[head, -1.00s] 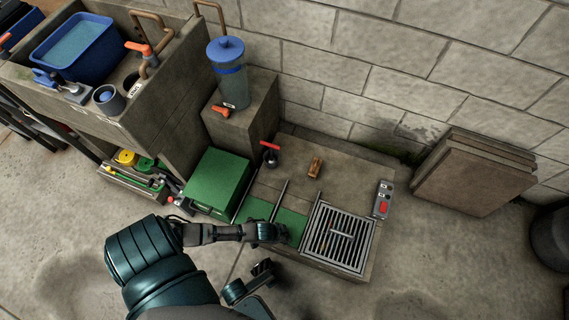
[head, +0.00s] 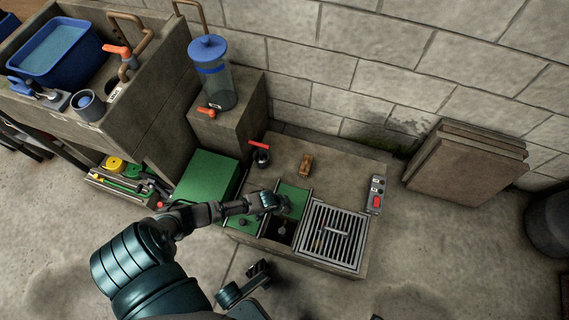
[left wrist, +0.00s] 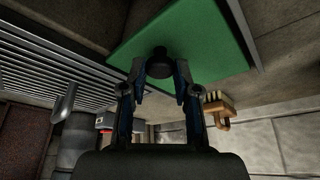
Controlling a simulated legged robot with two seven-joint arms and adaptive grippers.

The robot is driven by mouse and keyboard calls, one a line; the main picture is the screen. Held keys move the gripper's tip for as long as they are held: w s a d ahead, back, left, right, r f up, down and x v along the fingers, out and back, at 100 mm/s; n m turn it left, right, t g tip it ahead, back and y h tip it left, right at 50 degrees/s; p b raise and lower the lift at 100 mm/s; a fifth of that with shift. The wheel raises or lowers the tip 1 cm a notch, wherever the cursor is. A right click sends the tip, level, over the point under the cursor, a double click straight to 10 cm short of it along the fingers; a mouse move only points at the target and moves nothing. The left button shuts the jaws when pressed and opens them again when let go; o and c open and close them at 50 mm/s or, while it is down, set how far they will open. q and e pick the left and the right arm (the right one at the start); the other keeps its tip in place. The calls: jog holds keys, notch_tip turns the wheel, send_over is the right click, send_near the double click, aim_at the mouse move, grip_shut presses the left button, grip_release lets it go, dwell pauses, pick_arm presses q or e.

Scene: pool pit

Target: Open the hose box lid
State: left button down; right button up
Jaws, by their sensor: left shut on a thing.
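A green panel (head: 293,199) lies between rails in the top of the concrete pit, with a dark opening (head: 281,231) in front of it. I cannot tell for sure whether this panel or the green box (head: 207,178) to the left is the hose box lid; the box looks closed. My left gripper (head: 277,203) is over the panel. In the left wrist view the left gripper (left wrist: 160,75) is shut on a black knob (left wrist: 159,62) on the green panel (left wrist: 195,40).
A second green panel (head: 241,221) with a dark knob lies left of the opening. A metal grate (head: 333,235) is on the right. A wooden brush (head: 305,165), a red-handled valve (head: 260,154) and a switch box (head: 376,194) stand around the panels.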

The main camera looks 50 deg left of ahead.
pick_arm(q)
jog(key=shift+s+f, duration=0.2)
jog(key=c, duration=0.9)
grip_release()
jog(key=shift+o, duration=0.2)
jog(key=shift+w, duration=0.1)
jog(key=shift+r, duration=0.2)
jog(key=v, duration=1.1)
jog(key=shift+r, duration=0.25)
jog(key=shift+a, duration=0.15)
